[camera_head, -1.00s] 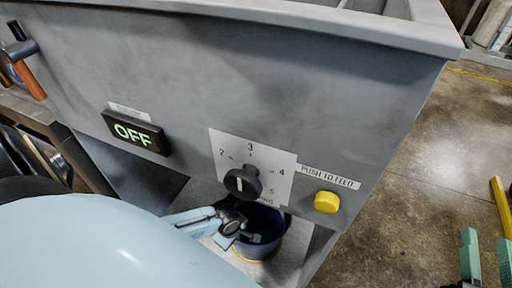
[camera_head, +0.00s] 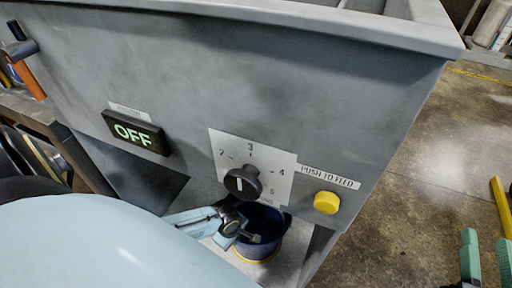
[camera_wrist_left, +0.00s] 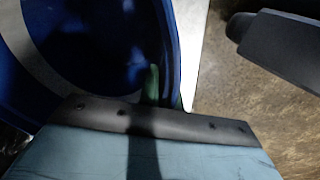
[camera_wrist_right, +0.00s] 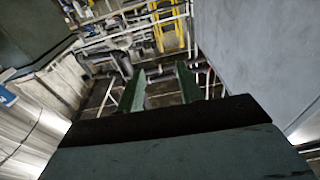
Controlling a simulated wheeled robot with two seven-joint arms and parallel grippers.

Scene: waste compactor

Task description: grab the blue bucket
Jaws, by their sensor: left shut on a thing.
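The blue bucket (camera_head: 270,222) stands in the recess under the grey machine, below the dial. My left gripper (camera_head: 248,237) reaches in at the bucket's left side and is shut on its wall. In the left wrist view the bucket (camera_wrist_left: 108,45) fills the upper left, and the green fingertips (camera_wrist_left: 160,84) sit at its rim, one largely hidden by the wall. My right gripper (camera_head: 487,258) is open and empty at the lower right, away from the bucket. Its two fingers also show apart in the right wrist view (camera_wrist_right: 163,85).
The grey machine (camera_head: 300,75) overhangs the bucket, with an OFF display (camera_head: 136,132), a black dial (camera_head: 243,182) and a yellow button (camera_head: 327,202). The machine's right side panel stands close to the bucket. Open concrete floor (camera_head: 415,180) lies to the right.

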